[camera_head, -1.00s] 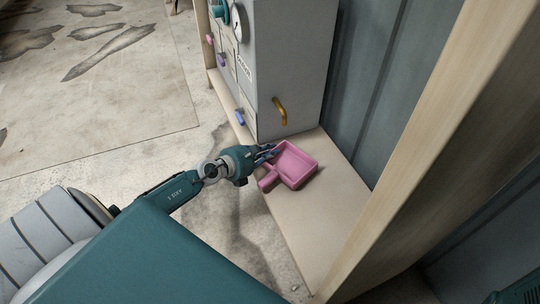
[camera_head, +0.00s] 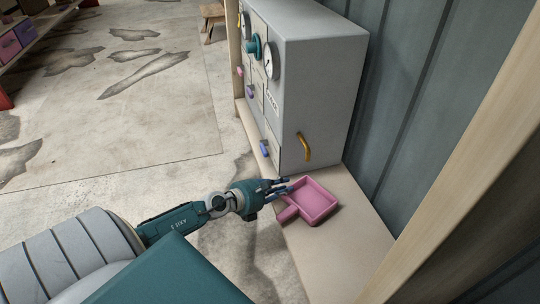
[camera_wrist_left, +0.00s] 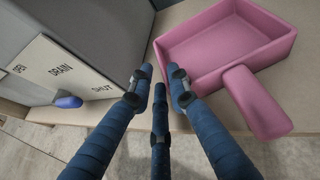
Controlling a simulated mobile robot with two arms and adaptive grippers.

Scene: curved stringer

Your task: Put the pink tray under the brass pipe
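The pink tray (camera_head: 314,200) lies flat on the pale wooden shelf, its short handle (camera_head: 288,214) pointing toward the lower left. It is empty. The brass pipe (camera_head: 305,147) curves out of the end face of the grey cabinet, above and behind the tray. My left gripper (camera_head: 283,187) is at the tray's left side, beside the cabinet's lower corner. In the left wrist view its blue fingers (camera_wrist_left: 160,95) are spread with nothing between them, and the tray (camera_wrist_left: 225,45) lies to their right with the handle nearest. My right gripper is not in view.
The grey cabinet (camera_head: 325,75) carries gauges, a teal knob (camera_head: 255,47) and a blue knob (camera_head: 265,148). A wooden post (camera_head: 470,150) rises at right. Bare shelf (camera_head: 335,255) lies in front of the tray. A small stool (camera_head: 212,14) stands far back.

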